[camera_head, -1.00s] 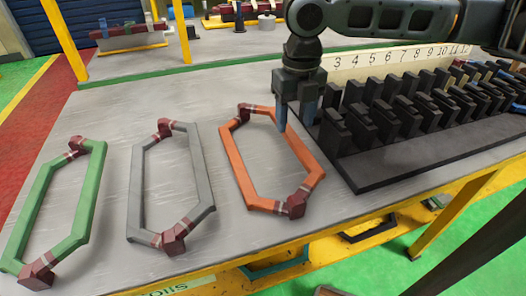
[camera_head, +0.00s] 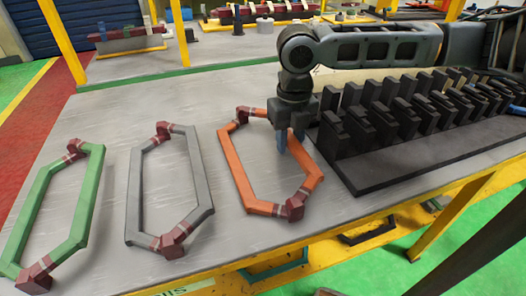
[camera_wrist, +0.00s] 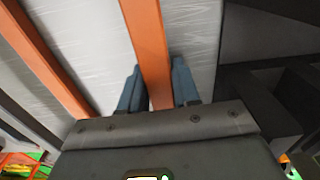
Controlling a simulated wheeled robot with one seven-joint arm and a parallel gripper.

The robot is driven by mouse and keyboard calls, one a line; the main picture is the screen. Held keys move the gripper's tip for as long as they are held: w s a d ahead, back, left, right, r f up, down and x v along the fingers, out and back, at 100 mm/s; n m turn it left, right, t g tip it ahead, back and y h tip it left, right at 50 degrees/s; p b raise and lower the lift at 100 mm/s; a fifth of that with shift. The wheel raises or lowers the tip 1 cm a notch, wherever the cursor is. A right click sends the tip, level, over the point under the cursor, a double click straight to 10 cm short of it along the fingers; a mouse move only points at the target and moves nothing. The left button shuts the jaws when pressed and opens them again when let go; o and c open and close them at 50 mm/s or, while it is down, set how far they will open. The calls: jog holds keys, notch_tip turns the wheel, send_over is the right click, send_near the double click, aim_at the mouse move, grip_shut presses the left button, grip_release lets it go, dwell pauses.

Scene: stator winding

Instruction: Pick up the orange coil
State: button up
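The orange coil (camera_head: 236,168) lies on the grey table, a long six-sided ring with dark red wrapped ends. My gripper (camera_head: 288,142) is over its right long side, fingers pointing down. In the wrist view the blue fingers (camera_wrist: 157,88) stand one on each side of one orange bar (camera_wrist: 147,40), close to it. The gripper looks open, and I see no clear grip on the bar. The other long side of the coil runs at the left of the wrist view. The fingertips' height above the table is hard to tell.
A grey coil (camera_head: 136,190) and a green coil (camera_head: 38,195) lie to the left. A black slotted rack (camera_head: 400,170) stands close to the right of the orange coil. The table's yellow front edge is near. Bare table lies between the coils.

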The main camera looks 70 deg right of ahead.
grip_shut()
jog(key=shift+r, duration=0.15)
dwell(0.4)
